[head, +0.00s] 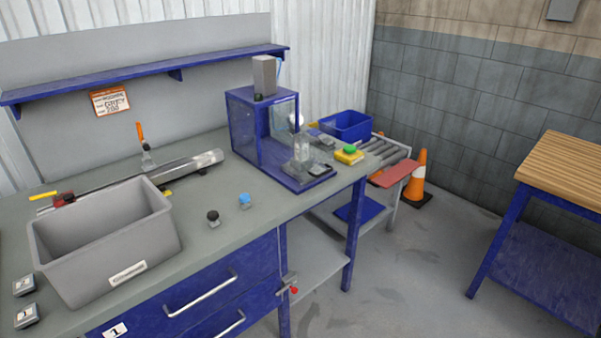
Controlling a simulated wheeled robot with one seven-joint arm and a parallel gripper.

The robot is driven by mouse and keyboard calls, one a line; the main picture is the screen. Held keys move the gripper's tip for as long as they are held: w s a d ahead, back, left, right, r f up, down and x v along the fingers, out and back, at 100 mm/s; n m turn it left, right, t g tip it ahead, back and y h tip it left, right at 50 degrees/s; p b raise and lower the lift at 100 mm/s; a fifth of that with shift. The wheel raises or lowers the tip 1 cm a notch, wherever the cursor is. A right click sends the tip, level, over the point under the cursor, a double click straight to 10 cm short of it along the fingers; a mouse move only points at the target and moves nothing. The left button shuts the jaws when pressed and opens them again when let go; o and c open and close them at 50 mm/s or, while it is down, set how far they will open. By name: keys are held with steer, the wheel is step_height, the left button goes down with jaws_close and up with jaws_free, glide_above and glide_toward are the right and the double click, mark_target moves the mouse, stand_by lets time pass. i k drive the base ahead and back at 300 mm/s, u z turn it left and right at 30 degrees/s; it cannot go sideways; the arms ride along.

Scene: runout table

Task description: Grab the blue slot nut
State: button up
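A small blue piece (245,200), which looks like the blue slot nut, sits on the grey worktop (235,185), a little in from its front edge. A small dark round-topped piece (213,217) stands to its left, apart from it. Nothing touches the blue piece. Its finer shape is too small to tell. My gripper does not show in the head view.
A grey open bin (105,245) stands left of the small pieces. A blue-framed machine (262,135) stands behind and to the right. A metal rail (185,165) lies behind the bin. The worktop around the blue piece is clear.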

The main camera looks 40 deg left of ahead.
mark_target(244, 198)
steer(key=u, duration=0.3)
steer(key=i, duration=1.4)
steer(key=u, duration=1.6)
steer(key=i, duration=0.75)
steer(key=u, duration=0.95)
steer(key=i, duration=0.25)
steer(key=u, duration=0.3)
